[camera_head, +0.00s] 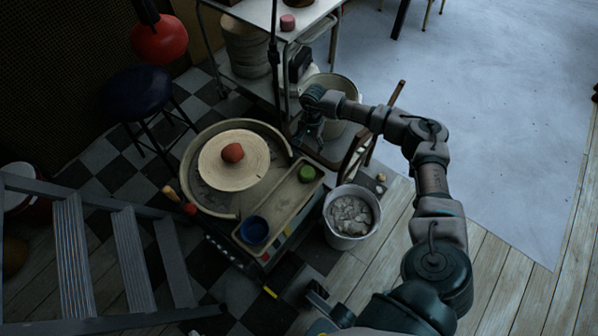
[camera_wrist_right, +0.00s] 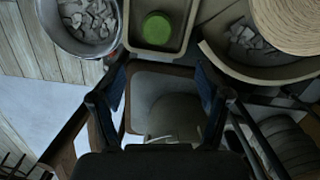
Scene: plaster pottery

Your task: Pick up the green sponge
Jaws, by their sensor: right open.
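The green sponge (camera_head: 307,173) is a small round green piece lying in the upper end of the long tray (camera_head: 283,207) beside the pottery wheel. In the right wrist view the sponge (camera_wrist_right: 157,28) shows at the top centre, beyond the fingertips. My right gripper (camera_head: 311,129) is above and a little behind the sponge, apart from it. In the wrist view its two fingers (camera_wrist_right: 160,88) are spread wide with nothing between them. My left gripper is not seen.
A wheel disc (camera_head: 234,160) with a reddish clay lump (camera_head: 233,152) is left of the tray. A blue bowl (camera_head: 254,230) stands in the tray's near end. A bucket of grey pieces (camera_head: 351,215) is at the right. A wooden chair (camera_head: 357,150) stands close to my right arm.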

